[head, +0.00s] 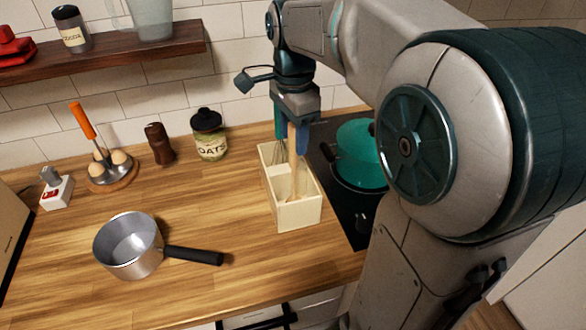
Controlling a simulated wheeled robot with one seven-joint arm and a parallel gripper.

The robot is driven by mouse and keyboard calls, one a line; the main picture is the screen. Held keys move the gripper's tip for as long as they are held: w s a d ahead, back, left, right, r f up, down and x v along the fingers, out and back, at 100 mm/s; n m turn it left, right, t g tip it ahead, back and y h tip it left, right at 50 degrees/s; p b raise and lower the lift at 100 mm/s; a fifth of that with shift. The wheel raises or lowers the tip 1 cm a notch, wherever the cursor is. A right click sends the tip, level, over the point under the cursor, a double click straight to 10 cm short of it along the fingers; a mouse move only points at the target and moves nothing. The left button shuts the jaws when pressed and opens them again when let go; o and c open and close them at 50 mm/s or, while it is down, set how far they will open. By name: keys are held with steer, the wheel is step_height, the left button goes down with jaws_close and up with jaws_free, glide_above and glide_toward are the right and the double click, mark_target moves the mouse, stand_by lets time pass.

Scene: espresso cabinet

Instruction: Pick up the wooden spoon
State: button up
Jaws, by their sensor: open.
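The wooden spoon (293,146) stands upright in the front compartment of a pale wooden utensil box (299,215) on the counter. My gripper (291,143) points down over the box, its jaws open. One finger shows on each side of the spoon's handle, and the handle's upper end is between them. I cannot tell whether either finger touches the handle. The spoon's lower part is inside the box and partly hidden by its walls. A wire whisk (277,153) stands in the rear compartment, partly behind my gripper.
A teal pot (357,150) stands on the dark stovetop right of the box. A metal saucepan (128,245) with a black handle is at the front left. An oats jar (209,136) and brown mill (159,144) stand behind. A wooden shelf (110,58) hangs above.

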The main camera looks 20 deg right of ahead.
steer(key=shift+f, duration=0.75)
jaws_close()
steer(key=shift+r, duration=0.1)
